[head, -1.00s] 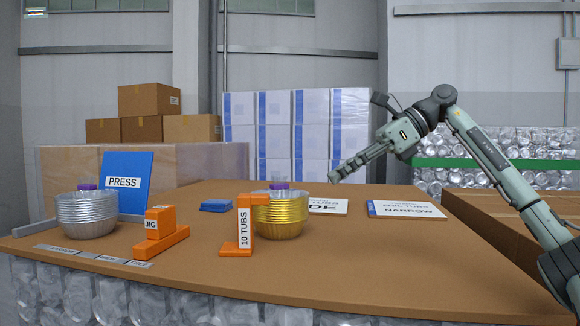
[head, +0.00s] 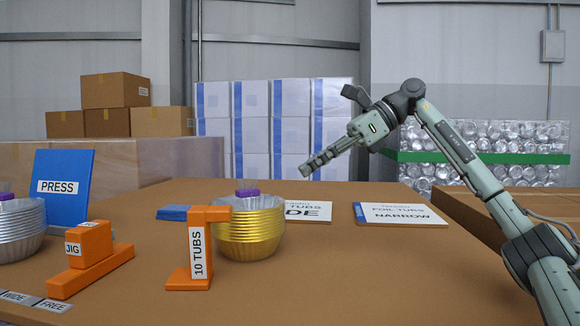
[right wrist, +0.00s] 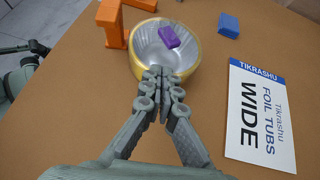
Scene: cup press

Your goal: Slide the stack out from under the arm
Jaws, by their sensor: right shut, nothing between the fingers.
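A stack of gold foil tubs (head: 250,232) with a silver inside stands on the table, with a purple piece (head: 247,192) in its top. An orange gauge marked "10 TUBS" (head: 198,245) stands just left of it, its arm reaching to the stack's upper rim; I cannot tell whether they touch. My right gripper (head: 308,172) is shut and empty, above the table and right of the stack. In the right wrist view its fingertips (right wrist: 160,72) overlap the near rim of the gold stack (right wrist: 190,50). My left gripper is not in view.
A silver tub stack (head: 20,232), the blue PRESS board (head: 62,170) and the orange JIG (head: 90,250) are on the left. A blue block (head: 174,212) lies behind the gauge. WIDE (head: 308,212) and NARROW (head: 400,214) cards lie to the right. The table's front right is clear.

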